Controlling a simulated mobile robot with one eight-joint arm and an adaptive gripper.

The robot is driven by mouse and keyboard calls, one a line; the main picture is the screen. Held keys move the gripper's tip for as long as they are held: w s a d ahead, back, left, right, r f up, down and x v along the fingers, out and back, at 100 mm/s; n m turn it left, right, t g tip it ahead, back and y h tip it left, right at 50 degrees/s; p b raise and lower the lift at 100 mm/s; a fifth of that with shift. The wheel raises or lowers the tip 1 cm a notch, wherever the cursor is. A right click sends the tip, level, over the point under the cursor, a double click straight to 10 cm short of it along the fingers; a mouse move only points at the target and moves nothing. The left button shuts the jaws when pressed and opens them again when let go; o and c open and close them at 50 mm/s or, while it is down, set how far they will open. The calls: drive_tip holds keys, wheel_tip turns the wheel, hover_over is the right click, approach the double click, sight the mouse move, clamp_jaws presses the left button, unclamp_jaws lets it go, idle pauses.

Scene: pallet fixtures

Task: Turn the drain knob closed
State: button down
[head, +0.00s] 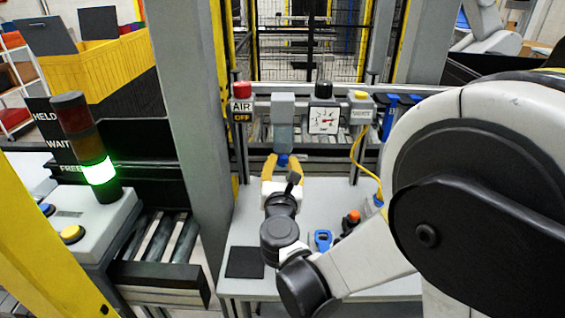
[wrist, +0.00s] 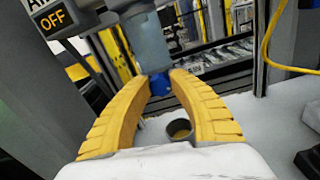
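The drain knob (head: 283,160) is blue and sits at the bottom of a grey filter bowl (head: 283,136) on the back frame. The knob also shows in the wrist view (wrist: 160,84), under the bowl's lower end. My gripper (head: 283,158) comes from the front, its two yellow fingers on either side of the knob. In the wrist view my gripper (wrist: 160,77) has its fingertips very close to the knob's sides. I cannot tell whether they touch it. The knob's sides are partly hidden by the fingers, and its turn position is unclear.
A red button with an AIR OFF sign (head: 242,112) is left of the bowl, a gauge (head: 323,120) right of it. A yellow cable (head: 358,160) hangs at right. A small cup (wrist: 179,130) sits below the knob. A stack light (head: 98,168) glows green at FREE.

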idle(0.3)
drive_tip(key=m+b, duration=0.1)
drive_tip(key=m, duration=0.5)
drive_tip(key=shift+d+m, duration=0.1)
drive_tip(key=shift+m, duration=0.3)
drive_tip(key=m+b, duration=0.1)
drive_tip(key=m, duration=0.5)
drive_tip(key=shift+f, duration=0.1)
drive_tip(key=shift+m, duration=0.4)
drive_tip(key=c, duration=1.2)
unclamp_jaws()
drive_tip(key=shift+o, duration=0.2)
drive_tip(key=shift+s, duration=0.1)
